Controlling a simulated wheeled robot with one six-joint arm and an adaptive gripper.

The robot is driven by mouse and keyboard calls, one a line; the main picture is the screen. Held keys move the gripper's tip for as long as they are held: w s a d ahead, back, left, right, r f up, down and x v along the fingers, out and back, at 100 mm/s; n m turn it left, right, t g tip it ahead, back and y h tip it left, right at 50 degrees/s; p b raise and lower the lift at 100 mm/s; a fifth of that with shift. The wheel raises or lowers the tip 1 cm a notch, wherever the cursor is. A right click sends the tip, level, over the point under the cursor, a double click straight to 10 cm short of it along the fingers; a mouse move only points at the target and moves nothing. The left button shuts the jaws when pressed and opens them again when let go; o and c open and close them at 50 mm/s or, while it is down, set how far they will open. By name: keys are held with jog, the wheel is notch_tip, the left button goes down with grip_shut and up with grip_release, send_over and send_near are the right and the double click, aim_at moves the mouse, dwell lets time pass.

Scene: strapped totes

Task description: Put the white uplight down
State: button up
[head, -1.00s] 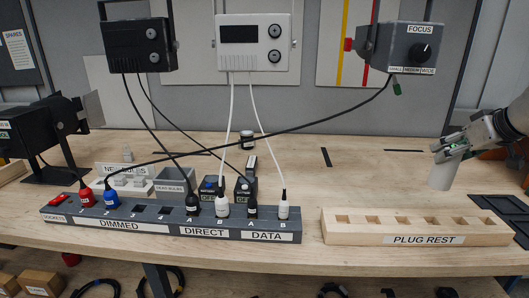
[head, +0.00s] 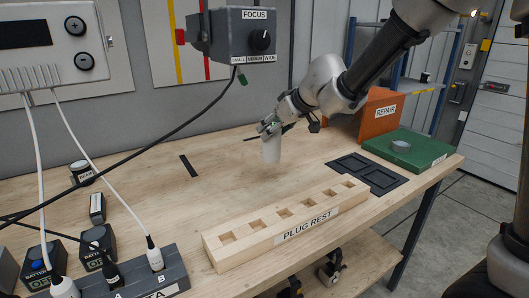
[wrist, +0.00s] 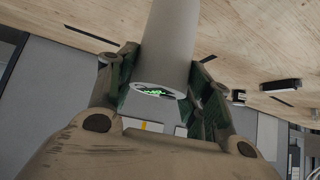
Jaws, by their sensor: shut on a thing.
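The white uplight (head: 271,150) is a plain pale cylinder. My gripper (head: 270,129) is shut on its upper part and holds it roughly upright over the wooden bench top (head: 140,165), behind the plug rest. I cannot tell whether its lower end touches the bench. The wrist view shows the uplight (wrist: 168,45) between the two fingers (wrist: 160,85), with a green glow inside its near end. The fingers hide part of its sides.
The wooden plug rest (head: 310,225) stands in front. Black tray mats (head: 366,175), a green case (head: 405,148) and an orange repair bin (head: 374,115) lie to the right. A grey focus box (head: 244,36) hangs above with a cable. Bare bench lies left of the uplight.

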aim_at(273, 150)
jog(key=shift+f, duration=3.7)
jog(key=o, duration=1.5)
jog(key=shift+f, duration=0.1)
jog(key=shift+c, duration=0.2)
jog(key=v, duration=1.2)
